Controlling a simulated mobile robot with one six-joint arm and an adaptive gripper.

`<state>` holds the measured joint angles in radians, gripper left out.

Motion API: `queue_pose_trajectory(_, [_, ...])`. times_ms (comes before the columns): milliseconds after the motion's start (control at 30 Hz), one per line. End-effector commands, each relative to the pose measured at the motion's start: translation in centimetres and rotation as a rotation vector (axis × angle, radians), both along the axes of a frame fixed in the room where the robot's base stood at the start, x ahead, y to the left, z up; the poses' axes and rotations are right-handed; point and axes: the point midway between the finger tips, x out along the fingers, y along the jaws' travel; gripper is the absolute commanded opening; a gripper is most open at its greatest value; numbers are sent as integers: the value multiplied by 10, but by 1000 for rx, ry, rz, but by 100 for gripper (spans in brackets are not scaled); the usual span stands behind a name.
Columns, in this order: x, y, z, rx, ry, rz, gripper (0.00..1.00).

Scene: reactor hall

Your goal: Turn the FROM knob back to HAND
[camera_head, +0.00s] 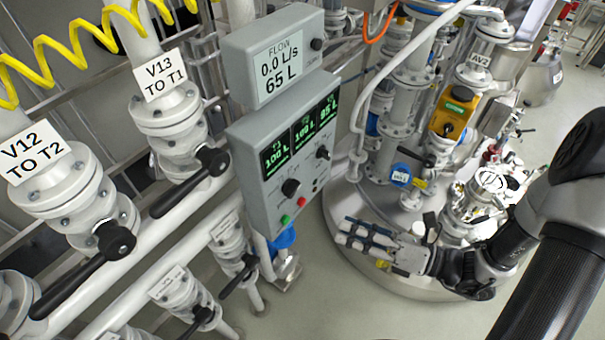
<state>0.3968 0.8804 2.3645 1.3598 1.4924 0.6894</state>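A grey control panel (255,192) stands in the middle of the view, with green displays across its upper face. Two black knobs are on its face: a lower left knob (291,187) and an upper right knob (322,152). Their labels are too small to read, so I cannot tell which is FROM or where each one points. My gripper (350,235) is right of and below the panel, apart from it, with its fingers pointing left. Nothing shows held in it. The finger gap is not clear from this angle.
A flow meter box (278,68) reading 0.0 L/s and 65 L sits above the panel. Valves with black handles, V13 (167,115) and V12 (68,195), are at left. A round steel platform (345,215) with pipes and a yellow actuator (455,112) stands at right. Open floor shows below.

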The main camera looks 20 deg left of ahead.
Motion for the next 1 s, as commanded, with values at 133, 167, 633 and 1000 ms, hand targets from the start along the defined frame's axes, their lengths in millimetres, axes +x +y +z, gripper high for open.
queue_pose_trajectory(133, [16, -11, -22, 89, 163, -150, 30])
queue_pose_trajectory(167, [18, -12, -24, 100, 182, -169, 30])
queue_pose_trajectory(633, [41, 31, -34, 126, 233, -213, 30])
queue_pose_trajectory(1000, [71, 104, -33, 126, 229, -213, 30])
